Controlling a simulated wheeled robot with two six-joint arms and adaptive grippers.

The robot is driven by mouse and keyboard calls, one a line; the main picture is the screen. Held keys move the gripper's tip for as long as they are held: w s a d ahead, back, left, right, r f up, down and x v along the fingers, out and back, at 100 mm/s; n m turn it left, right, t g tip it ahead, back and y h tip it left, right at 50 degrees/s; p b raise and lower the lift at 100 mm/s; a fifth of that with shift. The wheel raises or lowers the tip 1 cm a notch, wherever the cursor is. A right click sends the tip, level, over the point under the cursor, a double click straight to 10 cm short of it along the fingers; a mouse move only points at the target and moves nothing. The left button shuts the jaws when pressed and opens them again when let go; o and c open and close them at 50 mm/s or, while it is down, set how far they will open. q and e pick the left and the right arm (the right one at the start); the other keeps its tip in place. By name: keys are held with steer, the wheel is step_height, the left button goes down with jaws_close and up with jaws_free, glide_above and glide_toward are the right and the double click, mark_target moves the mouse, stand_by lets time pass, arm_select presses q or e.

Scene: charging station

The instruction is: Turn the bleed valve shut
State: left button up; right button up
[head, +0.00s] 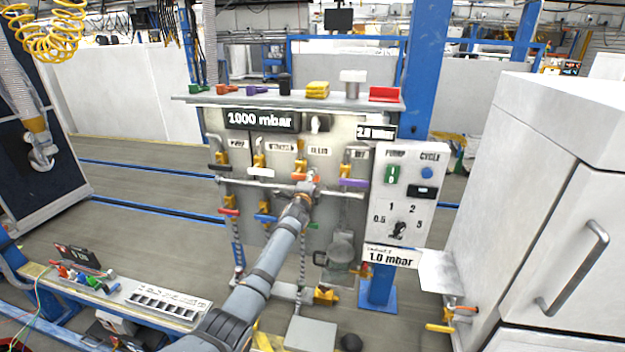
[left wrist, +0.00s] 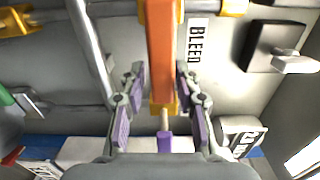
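The bleed valve's orange lever (left wrist: 160,50) stands beside the BLEED label (left wrist: 197,42) in the left wrist view. In the head view, the bleed valve (head: 312,177) is on the grey panel, largely covered by my left gripper (head: 304,190). In the left wrist view my left gripper (left wrist: 158,85) is open, with one purple-padded finger on each side of the lever. Gaps show between the fingers and the lever. My right gripper is not in view.
Neighbouring valves with white (head: 260,172) and purple (head: 354,183) handles flank the bleed valve. A control box (head: 407,195) is at the panel's right. A display (head: 262,121) reads 1000 mbar. A white cabinet (head: 540,200) stands at right; a low bench (head: 150,303) is at front left.

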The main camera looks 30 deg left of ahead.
arm_select(q)
steer(key=shift+o, duration=0.6)
steer(key=v, duration=1.2)
steer(key=s+f+n+g+h+b, duration=0.1)
steer(key=s+f+n+g, duration=0.3)
steer(key=f, duration=1.1)
steer(key=s+f+n+g+b, duration=0.1)
steer(key=s+f, duration=0.5)
steer(key=f, duration=0.8)
steer(key=s+f+n+g+h+b, duration=0.1)
steer(key=s+f+n+g, duration=0.3)
steer(key=f, duration=1.1)
steer(key=s+d+f+n+g+b, duration=0.1)
steer(key=s+d+f+g, duration=0.1)
steer(key=s+f, duration=0.8)
steer(key=s+d+f+n+g+b, duration=0.1)
steer(key=s+f+g, duration=0.1)
steer(key=s+f, duration=0.9)
steer(key=s+d+f+n+g, duration=0.1)
steer(key=s+f+n, duration=0.1)
steer(key=s, duration=0.9)
steer(key=s+d+f+n+g+h+b, duration=0.1)
steer(key=s+d+f+n+g, duration=0.1)
steer(key=s, duration=0.9)
steer(key=shift+s+d+f+h, duration=0.3)
steer(key=shift+s+d+f, duration=0.1)
steer(key=shift+f, duration=0.3)
